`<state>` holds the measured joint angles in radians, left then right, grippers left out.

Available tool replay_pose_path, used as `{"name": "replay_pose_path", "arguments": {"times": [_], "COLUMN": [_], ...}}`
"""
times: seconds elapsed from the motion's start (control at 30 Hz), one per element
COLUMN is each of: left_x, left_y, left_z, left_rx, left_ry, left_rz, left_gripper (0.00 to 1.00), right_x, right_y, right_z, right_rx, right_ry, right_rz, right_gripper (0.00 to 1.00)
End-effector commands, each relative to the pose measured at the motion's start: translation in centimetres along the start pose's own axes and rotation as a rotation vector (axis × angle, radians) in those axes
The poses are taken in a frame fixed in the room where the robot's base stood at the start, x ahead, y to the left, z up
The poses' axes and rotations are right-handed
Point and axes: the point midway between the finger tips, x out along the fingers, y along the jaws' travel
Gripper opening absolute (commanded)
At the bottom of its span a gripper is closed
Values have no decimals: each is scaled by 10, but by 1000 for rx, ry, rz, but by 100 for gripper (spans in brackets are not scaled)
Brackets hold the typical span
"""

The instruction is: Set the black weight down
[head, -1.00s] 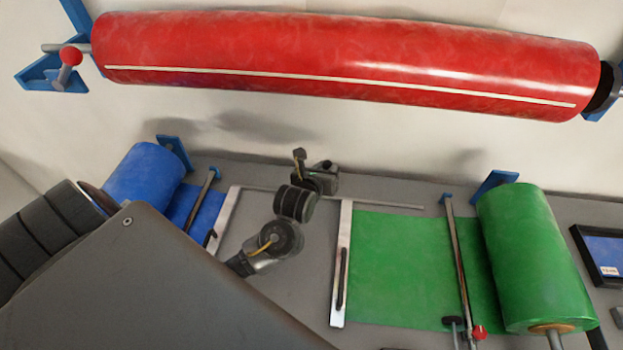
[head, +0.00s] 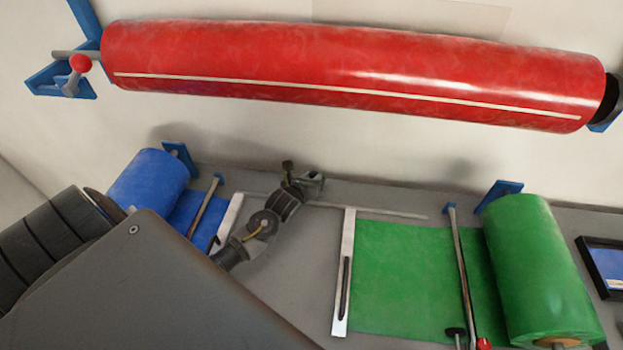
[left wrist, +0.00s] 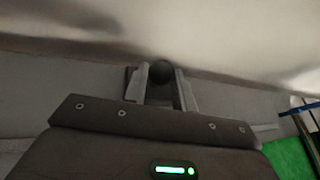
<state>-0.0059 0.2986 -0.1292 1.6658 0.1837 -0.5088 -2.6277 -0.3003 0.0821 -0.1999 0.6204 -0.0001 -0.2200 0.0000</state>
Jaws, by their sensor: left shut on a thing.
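My left gripper (head: 305,180) reaches over the back of the grey table, near the wall, between the blue and green sheets. It is shut on the black weight (left wrist: 161,72), which shows as a dark rounded shape between the two fingers in the left wrist view. In the head view a small dark part of the weight (head: 287,166) shows by the fingertips. The gripper and wrist cover what lies directly below, and I cannot tell whether the weight touches the table. My right gripper is not in view.
A large red roll (head: 350,75) hangs on the wall above. A blue roll (head: 148,180) stands at left and a green roll (head: 540,270) at right. A thin rod (head: 385,212) lies behind the white bars (head: 343,275). Bare grey table (head: 295,280) lies between the sheets.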

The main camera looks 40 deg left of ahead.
Motion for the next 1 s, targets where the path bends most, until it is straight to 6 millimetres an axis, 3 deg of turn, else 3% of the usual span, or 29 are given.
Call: {"name": "replay_pose_path", "arguments": {"times": [0.53,0.57,0.7,1.0], "left_x": [6,6,6,5], "left_y": [3,3,3,3], "left_z": [-12,-13,-13,-11], "left_rx": [1,1,1,0], "left_ry": [-7,-3,-3,-3], "left_rz": [0,1,1,1], "left_gripper": [0,30,48,48], "right_x": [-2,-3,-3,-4], "right_y": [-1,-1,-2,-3], "right_z": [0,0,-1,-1], "right_rx": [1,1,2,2], "right_ry": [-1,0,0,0], "right_rz": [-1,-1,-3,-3], "right_gripper": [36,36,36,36]}}
